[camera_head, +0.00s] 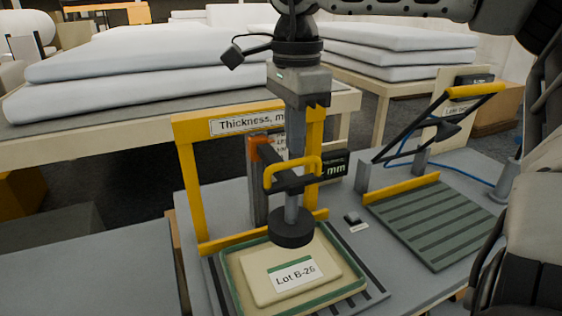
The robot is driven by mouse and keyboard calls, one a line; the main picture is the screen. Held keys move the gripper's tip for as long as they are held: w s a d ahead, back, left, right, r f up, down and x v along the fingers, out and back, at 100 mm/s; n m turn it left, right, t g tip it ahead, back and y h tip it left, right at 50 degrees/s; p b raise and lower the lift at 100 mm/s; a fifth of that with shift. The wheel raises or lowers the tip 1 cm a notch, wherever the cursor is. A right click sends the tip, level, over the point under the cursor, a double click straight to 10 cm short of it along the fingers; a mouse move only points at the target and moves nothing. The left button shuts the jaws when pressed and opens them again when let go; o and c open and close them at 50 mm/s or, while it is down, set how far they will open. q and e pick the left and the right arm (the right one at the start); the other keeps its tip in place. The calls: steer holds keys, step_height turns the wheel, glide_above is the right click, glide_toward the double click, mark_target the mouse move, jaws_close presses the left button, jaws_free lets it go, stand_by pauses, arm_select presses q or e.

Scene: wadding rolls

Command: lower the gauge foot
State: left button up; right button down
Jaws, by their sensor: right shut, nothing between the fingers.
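The gauge foot (291,230) is a dark round disc on a grey stem. It hangs over the back part of a cream pad (258,291) labelled "Lot B-26", in a green-rimmed tray (232,287). It looks raised, but the gap is hard to judge. A yellow handle (269,177) sits above the foot, beside an orange-topped column (256,180). My right gripper (296,153) points down, shut and empty, with its fingertips at the handle's top bar. I cannot tell whether they touch it. My left gripper is not in view.
A yellow frame (187,190) signed "Thickness, mm" stands around the gauge, with a small dark display (334,168) at its right. A green slatted plate (432,222) with a yellow-handled lever (476,90) lies to the right. White wadding (150,65) lies on tables behind.

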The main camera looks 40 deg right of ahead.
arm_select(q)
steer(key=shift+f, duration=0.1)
arm_select(e)
steer(key=shift+f, duration=0.15)
